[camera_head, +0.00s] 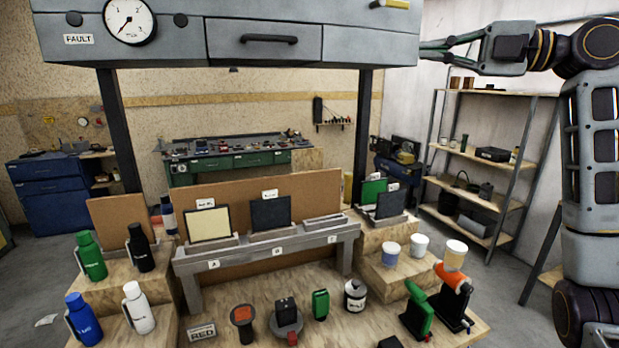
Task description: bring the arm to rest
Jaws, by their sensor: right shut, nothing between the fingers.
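My right arm (594,150) comes up along the right edge of the view and bends over to the left at the top. My right gripper (426,49) points left, shut and empty, high up beside the right end of the grey overhead panel (375,45). It is well above the wooden bench and touches nothing that I can make out. My left gripper and left arm are not in view.
Below is a wooden bench (260,283) with bottles (91,256), a grey rack (270,240), cups (391,254) and an orange-and-black tool (453,296). Metal shelves (480,150) stand behind the right arm. Open floor (520,315) lies right of the bench.

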